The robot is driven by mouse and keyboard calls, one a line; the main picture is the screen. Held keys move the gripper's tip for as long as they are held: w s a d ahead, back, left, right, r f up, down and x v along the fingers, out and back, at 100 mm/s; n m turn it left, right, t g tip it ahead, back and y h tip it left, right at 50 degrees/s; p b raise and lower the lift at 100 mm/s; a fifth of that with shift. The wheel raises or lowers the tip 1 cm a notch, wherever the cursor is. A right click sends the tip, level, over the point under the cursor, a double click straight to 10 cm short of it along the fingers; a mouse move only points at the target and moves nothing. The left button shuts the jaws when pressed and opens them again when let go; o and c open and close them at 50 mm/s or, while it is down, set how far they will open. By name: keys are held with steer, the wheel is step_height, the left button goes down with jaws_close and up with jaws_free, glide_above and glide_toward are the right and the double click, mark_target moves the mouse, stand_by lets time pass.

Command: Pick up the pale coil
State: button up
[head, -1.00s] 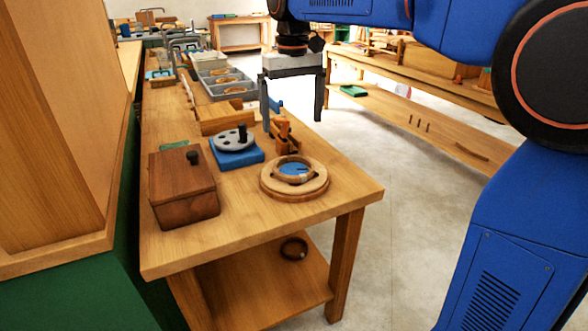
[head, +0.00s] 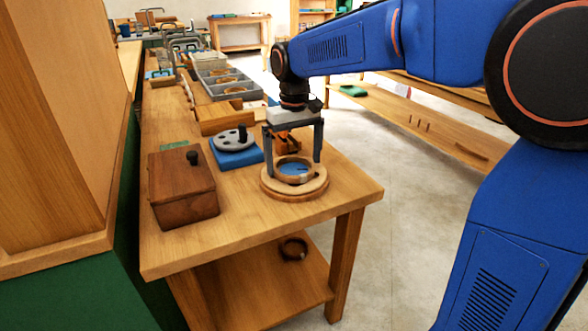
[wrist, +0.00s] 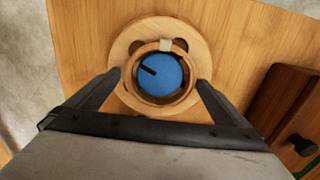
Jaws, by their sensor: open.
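The pale coil (head: 290,181) is a light wooden ring lying on a round wooden base (head: 270,190) near the table's front right corner. In the wrist view the coil (wrist: 147,49) circles a blue disc (wrist: 160,76) with a dark line, and a small pale tab sits on its far edge. My gripper (head: 292,166) is open above the base, pointing down. In the wrist view its two fingers (wrist: 159,79) stand left and right of the coil. I cannot tell whether either finger touches it.
A dark wooden box (head: 183,188) stands left on the table. A blue block with a grey disc (head: 235,148) is behind the base, left of my gripper. An orange-brown wooden piece (head: 288,142) stands just behind my fingers. A dark ring (head: 293,248) lies on the lower shelf.

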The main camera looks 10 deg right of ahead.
steer(key=shift+f, duration=0.35)
steer(key=c, duration=0.7)
steer(key=shift+r, duration=0.1)
